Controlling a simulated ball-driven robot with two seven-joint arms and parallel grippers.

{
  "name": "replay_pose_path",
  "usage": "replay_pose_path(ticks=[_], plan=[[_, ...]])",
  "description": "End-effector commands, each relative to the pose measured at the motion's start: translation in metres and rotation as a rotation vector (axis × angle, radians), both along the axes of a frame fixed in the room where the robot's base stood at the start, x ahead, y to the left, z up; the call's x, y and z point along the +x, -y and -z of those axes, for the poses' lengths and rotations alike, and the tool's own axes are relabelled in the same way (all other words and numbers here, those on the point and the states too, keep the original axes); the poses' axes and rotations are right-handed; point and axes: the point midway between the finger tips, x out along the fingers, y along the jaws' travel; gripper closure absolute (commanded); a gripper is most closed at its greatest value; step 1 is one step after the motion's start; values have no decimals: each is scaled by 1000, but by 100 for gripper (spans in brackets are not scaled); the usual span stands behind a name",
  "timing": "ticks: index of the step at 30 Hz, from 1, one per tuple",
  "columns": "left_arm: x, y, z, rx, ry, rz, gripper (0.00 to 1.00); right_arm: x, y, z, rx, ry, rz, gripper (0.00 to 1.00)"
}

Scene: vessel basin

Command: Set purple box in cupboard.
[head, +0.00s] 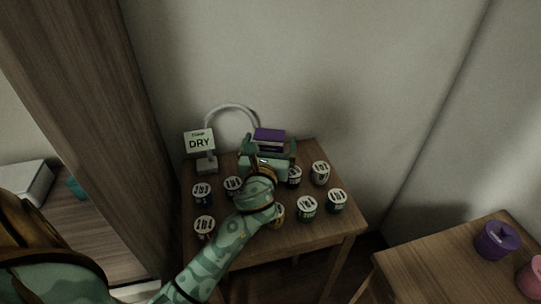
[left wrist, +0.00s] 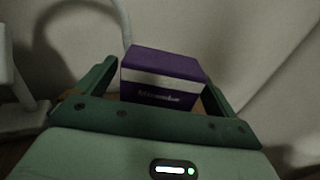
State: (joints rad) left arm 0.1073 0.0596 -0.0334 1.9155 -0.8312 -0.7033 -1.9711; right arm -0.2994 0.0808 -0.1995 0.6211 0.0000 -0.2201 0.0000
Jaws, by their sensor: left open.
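The purple box (head: 270,134) has a pale band and stands near the back edge of a small wooden table (head: 318,238). In the left wrist view the purple box (left wrist: 165,66) shows its top and labelled front. My left gripper (head: 271,146) is open, with one finger on each side of the box. In the left wrist view the left gripper (left wrist: 160,82) has a gap beside the box at the left; contact at the right is unclear. No cupboard is clearly identifiable. My right gripper is out of view.
Several labelled tins (head: 307,206) crowd the table around my left arm. A tall wooden panel (head: 92,110) rises at left. A purple canister (head: 497,241) stands on another table at right.

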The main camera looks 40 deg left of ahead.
Motion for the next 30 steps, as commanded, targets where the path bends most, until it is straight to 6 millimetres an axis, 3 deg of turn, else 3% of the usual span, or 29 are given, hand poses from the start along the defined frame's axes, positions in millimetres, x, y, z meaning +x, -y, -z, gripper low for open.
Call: replay_pose_path(ticks=[8,12,14,23,30], plan=[[4,-2,-1,1,0,0,6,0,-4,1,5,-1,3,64],[4,-2,-1,1,0,0,45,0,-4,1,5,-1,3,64],[4,-2,0,1,0,0,59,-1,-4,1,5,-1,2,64],[4,-2,-3,0,1,1,63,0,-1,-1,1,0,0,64],[4,-2,-32,1,6,1,63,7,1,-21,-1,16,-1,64]])
